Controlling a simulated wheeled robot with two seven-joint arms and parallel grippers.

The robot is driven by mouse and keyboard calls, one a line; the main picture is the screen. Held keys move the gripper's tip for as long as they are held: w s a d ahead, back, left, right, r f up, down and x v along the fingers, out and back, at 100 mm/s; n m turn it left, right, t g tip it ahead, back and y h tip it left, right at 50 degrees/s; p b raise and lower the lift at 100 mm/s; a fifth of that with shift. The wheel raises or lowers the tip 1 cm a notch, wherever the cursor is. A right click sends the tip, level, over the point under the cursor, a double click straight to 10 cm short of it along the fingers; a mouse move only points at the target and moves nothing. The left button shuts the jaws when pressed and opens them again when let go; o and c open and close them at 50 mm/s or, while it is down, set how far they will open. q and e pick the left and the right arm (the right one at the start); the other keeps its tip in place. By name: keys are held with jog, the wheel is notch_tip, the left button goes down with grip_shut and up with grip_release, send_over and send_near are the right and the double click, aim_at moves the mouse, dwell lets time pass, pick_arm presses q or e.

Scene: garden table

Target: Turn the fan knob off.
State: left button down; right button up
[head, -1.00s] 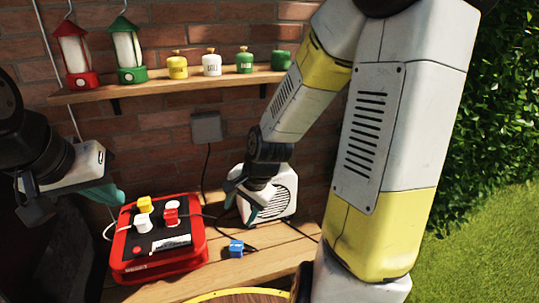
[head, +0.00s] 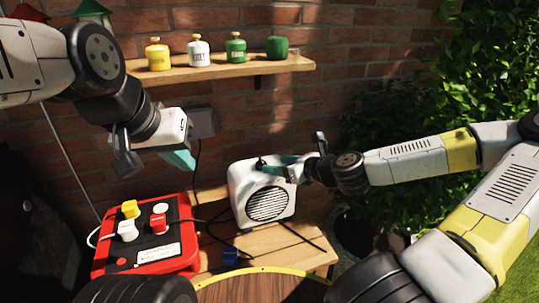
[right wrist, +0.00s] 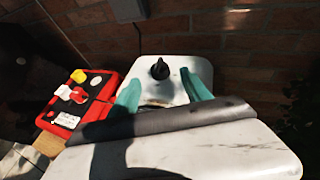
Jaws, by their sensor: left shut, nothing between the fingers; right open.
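The fan (head: 266,203) is a white box with a round grille, standing on the wooden table in the head view. Its small black knob (head: 261,163) is on top, and shows clearly in the right wrist view (right wrist: 160,69). My right gripper (head: 274,163) reaches over the fan's top from the right. My left gripper (head: 182,160) is shut and empty, above the red power box and left of the fan.
The red power box (head: 177,264) with several plugs stands left of the fan. A blue plug (head: 230,256) and dark cables lie on the table (head: 290,248). A wall shelf (head: 215,72) holds several canisters. A brick wall is behind the fan.

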aim_at(264, 163)
jog(key=x, duration=0.7)
jog(key=shift+s, duration=0.1)
grip_shut()
